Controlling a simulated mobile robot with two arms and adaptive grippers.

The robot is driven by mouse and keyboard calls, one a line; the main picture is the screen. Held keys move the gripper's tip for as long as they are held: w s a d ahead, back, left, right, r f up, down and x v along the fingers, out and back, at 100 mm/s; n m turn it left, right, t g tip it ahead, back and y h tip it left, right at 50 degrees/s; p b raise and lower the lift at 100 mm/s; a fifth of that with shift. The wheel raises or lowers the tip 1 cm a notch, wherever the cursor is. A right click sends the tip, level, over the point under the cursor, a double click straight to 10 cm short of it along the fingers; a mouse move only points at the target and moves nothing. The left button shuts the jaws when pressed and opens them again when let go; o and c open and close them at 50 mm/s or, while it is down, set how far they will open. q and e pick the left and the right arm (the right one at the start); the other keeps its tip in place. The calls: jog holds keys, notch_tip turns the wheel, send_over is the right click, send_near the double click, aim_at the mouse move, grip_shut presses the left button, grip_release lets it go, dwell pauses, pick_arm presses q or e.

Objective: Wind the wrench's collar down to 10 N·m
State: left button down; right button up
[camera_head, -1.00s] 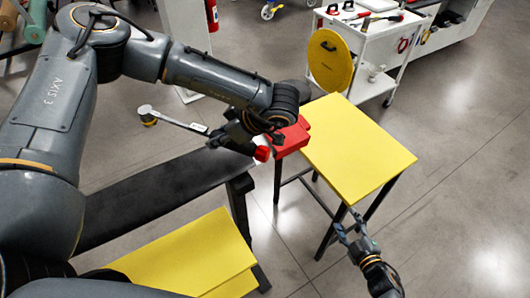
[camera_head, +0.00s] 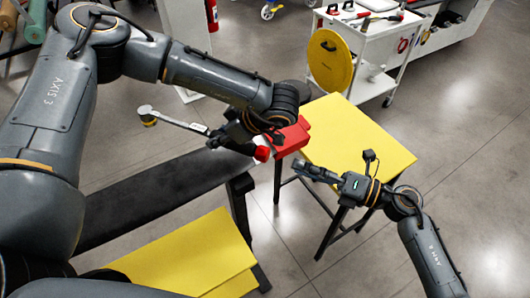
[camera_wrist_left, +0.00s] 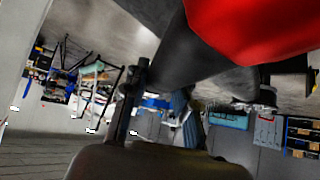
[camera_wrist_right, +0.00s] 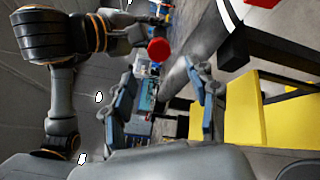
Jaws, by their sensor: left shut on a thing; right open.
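The wrench (camera_head: 180,123) is held in the air, tilted, with its round head at the upper left and a red end (camera_head: 262,153) at the lower right. The red end also shows in the right wrist view (camera_wrist_right: 158,49). My left gripper (camera_head: 226,138) is shut on the wrench's shaft, between head and red end. Its fingers partly hide the shaft. The collar's scale is too small to read. My right gripper (camera_head: 305,170) is open and empty, right of and a little below the red end, apart from it. Its spread fingers show in the right wrist view (camera_wrist_right: 165,80).
A yellow-topped table (camera_head: 355,135) stands right of the wrench, with a red block (camera_head: 292,137) at its near left corner. A black beam (camera_head: 150,195) and a yellow panel (camera_head: 190,255) lie below. A white cart (camera_head: 375,45) with tools stands behind.

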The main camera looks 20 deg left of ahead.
aim_at(268, 156)
jog(key=shift+w+a+r, duration=0.1)
jog(key=shift+w+a, duration=0.05)
jog(key=shift+a, duration=1.15)
jog(key=shift+w+a+f, duration=0.1)
jog(key=shift+w+a, duration=0.05)
jog(key=shift+a, duration=1.2)
jog(key=shift+w+a+r, duration=0.1)
jog(key=shift+w+a, duration=0.05)
jog(key=shift+a, duration=1.15)
grip_shut()
jog(key=m, duration=0.9)
jog(key=shift+d, duration=0.1)
